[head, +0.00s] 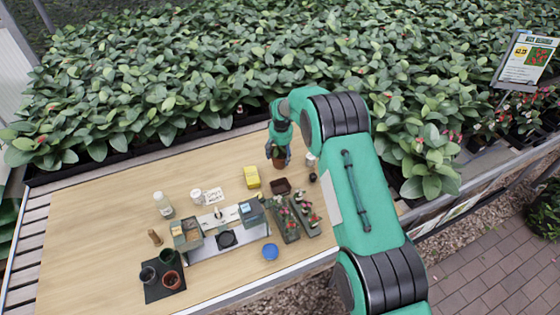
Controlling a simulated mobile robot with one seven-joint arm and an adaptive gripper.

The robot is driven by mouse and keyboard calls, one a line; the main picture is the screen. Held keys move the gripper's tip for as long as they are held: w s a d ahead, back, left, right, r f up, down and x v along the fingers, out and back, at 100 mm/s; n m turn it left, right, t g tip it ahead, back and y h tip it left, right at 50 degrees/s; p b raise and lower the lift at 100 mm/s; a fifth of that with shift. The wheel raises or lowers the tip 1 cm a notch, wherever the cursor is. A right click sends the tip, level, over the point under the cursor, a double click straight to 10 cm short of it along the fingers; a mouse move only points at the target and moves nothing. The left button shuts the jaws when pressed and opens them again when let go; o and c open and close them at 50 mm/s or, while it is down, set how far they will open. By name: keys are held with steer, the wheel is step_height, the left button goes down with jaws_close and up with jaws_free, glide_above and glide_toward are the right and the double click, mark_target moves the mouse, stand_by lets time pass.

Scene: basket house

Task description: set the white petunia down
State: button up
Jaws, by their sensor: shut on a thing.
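My gripper (278,152) is near the back right of the wooden table (110,205). It points down and is shut on a small plant in a brown pot (279,163), taken to be the white petunia. A little green shows between the fingers; its flowers are hidden or too small to make out. The pot is upright, close to the table top behind a dark brown container (281,186). I cannot tell whether it touches the table.
A yellow box (252,177) stands left of the container. The table's back left is clear. Dense foliage borders the back edge.

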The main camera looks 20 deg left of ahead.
mark_target(280, 156)
steer(key=shift+f, duration=1.8)
steer(key=shift+f, duration=0.15)
steer(key=o, duration=1.3)
steer(key=shift+s+d+r+p, duration=0.1)
steer(key=shift+s+d+r, duration=0.1)
steer(key=shift+r, duration=1.8)
steer(key=shift+s+d+r+p, duration=0.1)
steer(key=shift+s+r, duration=0.15)
steer(key=shift+r, duration=1.8)
steer(key=shift+s+d+r+p, duration=0.1)
steer(key=shift+s+r, duration=0.1)
steer(key=shift+r, duration=1.8)
